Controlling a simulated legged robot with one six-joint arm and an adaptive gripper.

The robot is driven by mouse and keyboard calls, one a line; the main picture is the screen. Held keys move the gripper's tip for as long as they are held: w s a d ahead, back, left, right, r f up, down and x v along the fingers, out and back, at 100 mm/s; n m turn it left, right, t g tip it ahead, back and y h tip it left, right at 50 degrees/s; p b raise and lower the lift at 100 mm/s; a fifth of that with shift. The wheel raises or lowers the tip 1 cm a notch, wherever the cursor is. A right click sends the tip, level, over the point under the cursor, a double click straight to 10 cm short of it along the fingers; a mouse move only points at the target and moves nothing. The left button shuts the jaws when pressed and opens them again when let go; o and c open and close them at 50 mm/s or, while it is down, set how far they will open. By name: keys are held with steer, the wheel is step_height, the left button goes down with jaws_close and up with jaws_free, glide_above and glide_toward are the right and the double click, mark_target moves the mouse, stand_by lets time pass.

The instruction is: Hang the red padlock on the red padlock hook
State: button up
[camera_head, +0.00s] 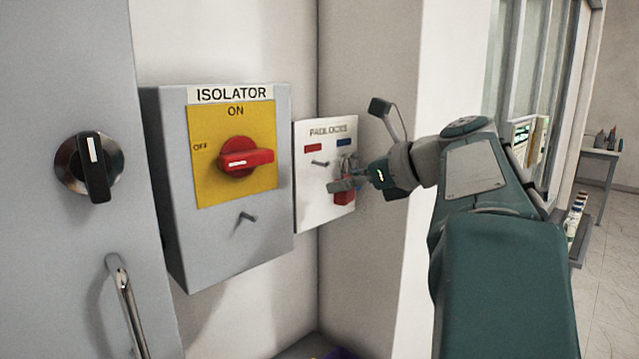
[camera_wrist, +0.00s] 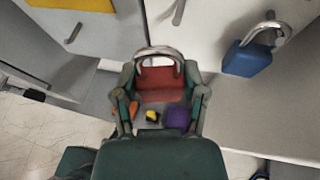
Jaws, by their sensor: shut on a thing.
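The red padlock (camera_wrist: 160,84) is between the fingers of my gripper (camera_wrist: 160,92), with its metal shackle upright toward the board. In the head view the red padlock (camera_head: 343,196) shows partly behind my gripper (camera_head: 352,182), in front of the lower right of the white padlock board (camera_head: 308,205). The red padlock hook (camera_head: 320,162) is a bare peg under the red label (camera_head: 313,148). In the wrist view the red padlock hook (camera_wrist: 178,12) is at the top, apart from the shackle.
A blue padlock (camera_wrist: 248,57) hangs on the board to the right of the red one. The grey isolator box (camera_head: 230,255) stands left of the board, with a peg (camera_head: 246,217) and a red switch (camera_head: 245,158). Orange, yellow and purple things (camera_wrist: 178,120) lie below.

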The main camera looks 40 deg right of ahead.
mark_target(311, 186)
steer(key=shift+w+a, duration=0.2)
steer(key=shift+w, duration=0.3)
steer(key=shift+w+d+f, duration=0.2)
steer(key=shift+w+d, duration=0.3)
steer(key=shift+w, duration=0.35)
steer(key=shift+w+a, duration=0.4)
steer(key=shift+w, duration=0.45)
steer(key=shift+w+f, duration=0.3)
steer(key=shift+w, duration=0.2)
steer(key=shift+d+f, duration=0.1)
steer(key=shift+f, duration=0.05)
steer(key=shift+f, duration=0.1)
steer(key=o, duration=1.1)
steer(key=shift+o, duration=0.8)
steer(key=shift+w, duration=0.2)
